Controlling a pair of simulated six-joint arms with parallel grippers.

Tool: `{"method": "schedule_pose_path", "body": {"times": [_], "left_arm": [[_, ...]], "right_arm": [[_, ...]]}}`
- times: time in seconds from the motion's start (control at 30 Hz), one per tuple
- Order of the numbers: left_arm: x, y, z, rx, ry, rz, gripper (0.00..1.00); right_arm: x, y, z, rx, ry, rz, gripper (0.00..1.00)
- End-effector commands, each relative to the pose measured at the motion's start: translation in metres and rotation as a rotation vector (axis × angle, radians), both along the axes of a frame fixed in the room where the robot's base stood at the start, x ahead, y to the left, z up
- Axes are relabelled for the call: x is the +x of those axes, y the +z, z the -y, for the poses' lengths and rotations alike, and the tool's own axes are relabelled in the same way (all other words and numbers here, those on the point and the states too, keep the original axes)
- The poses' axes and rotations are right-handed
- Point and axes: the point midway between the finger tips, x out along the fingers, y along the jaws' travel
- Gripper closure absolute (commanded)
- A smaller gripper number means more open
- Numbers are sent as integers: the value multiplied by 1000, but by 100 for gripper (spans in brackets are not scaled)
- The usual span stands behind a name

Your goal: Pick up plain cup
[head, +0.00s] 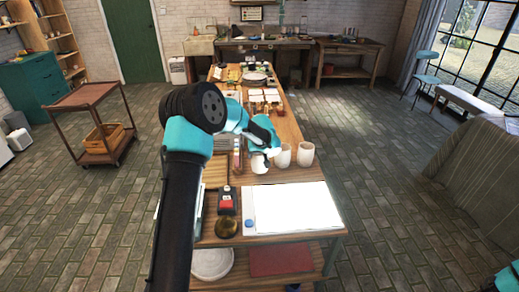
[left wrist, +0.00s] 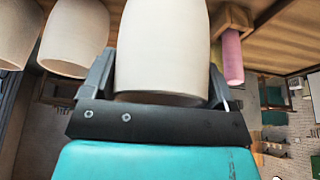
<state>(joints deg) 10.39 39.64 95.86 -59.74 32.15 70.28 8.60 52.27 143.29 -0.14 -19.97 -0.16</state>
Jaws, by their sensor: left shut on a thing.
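Three pale, plain cups stand in a row at the right side of the long wooden table. My left gripper (head: 261,151) is shut on the leftmost, the plain cup (head: 259,163). In the left wrist view its two fingers (left wrist: 160,75) lie on either side of this cup (left wrist: 163,42). The second cup (head: 283,156) and third cup (head: 305,154) stand just to its right, clear of the fingers. I cannot tell whether the held cup still touches the table. My right gripper is out of view.
A white sheet (head: 291,208) lies on the table's near end, with a red-and-black box (head: 227,202) and a round dark object (head: 228,228) left of it. A pink cylinder (left wrist: 232,57) is close to the held cup in the left wrist view.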

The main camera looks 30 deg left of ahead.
Motion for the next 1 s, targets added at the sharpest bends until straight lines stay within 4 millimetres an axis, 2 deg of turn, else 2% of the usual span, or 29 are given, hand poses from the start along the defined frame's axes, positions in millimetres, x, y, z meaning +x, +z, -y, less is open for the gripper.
{"method": "schedule_pose_path", "body": {"times": [0.2, 0.43, 0.6, 1.0], "left_arm": [[-38, 5, 23, 0, -3, -1, 52], [-66, 7, 40, 0, -1, -1, 52], [-73, 8, 45, -1, 1, 1, 52], [-74, 8, 45, 0, 1, 0, 52]], "right_arm": [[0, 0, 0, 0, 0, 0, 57], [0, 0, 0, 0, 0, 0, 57], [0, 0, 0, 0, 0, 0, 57], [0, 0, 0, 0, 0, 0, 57]]}}
